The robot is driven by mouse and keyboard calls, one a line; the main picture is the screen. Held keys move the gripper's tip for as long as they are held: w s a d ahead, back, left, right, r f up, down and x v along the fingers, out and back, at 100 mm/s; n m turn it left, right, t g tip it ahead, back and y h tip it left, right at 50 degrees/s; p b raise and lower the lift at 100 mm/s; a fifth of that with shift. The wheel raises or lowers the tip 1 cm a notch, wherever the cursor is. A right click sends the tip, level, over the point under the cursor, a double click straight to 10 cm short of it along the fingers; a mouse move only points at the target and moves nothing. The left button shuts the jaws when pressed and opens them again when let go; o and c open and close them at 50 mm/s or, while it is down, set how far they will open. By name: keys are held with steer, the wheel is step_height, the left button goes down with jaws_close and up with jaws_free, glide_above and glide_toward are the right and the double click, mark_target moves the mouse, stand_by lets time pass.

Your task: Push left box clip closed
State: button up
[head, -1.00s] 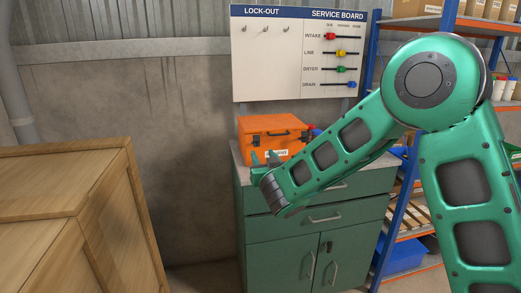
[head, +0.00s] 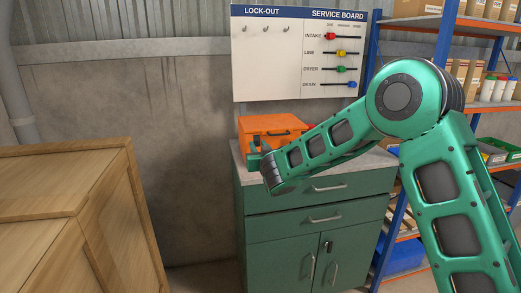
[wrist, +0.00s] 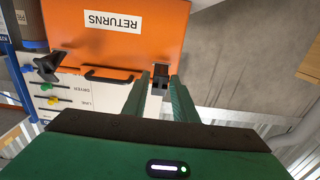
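The wrist view shows the box (wrist: 115,30) upside down, with a RETURNS label and a black handle. A dark clip (wrist: 159,82) on the box's left side shows between my fingers. The other black clip (wrist: 46,67) sticks out from the box at the left of the wrist view. My gripper (wrist: 160,88) is open, one finger on each side of the left clip; contact cannot be told. In the head view my gripper (head: 254,160) is at the box's left front.
The cabinet (head: 320,212) has a narrow clear top in front of the box. A service board (head: 298,52) hangs on the wall above. A wooden crate (head: 60,190) stands at left, and blue shelving (head: 402,60) with bins stands at right.

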mark_target(258, 137)
steer(key=c, duration=0.5)
steer(key=shift+d, duration=0.1)
jaws_close()
steer(key=shift+r, duration=0.15)
steer(key=shift+w+d+r+g, duration=0.15)
steer(key=shift+r+g, duration=0.3)
steer(key=shift+g, duration=0.25)
steer(key=r+g, duration=0.1)
steer(key=w+g+h, duration=0.1)
steer(key=shift+a+r+g, duration=0.2)
steer(key=shift+r+g, duration=0.2)
steer(key=g, duration=0.1)
steer(key=w+r+g, duration=0.1)
steer(key=g+h, duration=0.1)
steer(key=shift+w+a+r, duration=0.2)
steer(key=shift+a+r, duration=0.05)
steer(key=shift+w+a+r+g+h, duration=0.1)
steer(key=shift+w+r+g+h, duration=0.15)
steer(key=shift+g, duration=0.35)
steer(key=shift+w+a+r+g+h, duration=0.15)
steer(key=shift+w+g, duration=0.25)
steer(key=shift+g, duration=0.2)
steer(key=shift+w+a+r+g+h, duration=0.1)
steer(key=shift+w+r+g+h, duration=0.15)
steer(key=shift+g, duration=0.35)
steer(key=shift+w+r+g, duration=0.1)
steer(key=shift+w+g, duration=0.2)
steer(key=shift+g, duration=0.1)
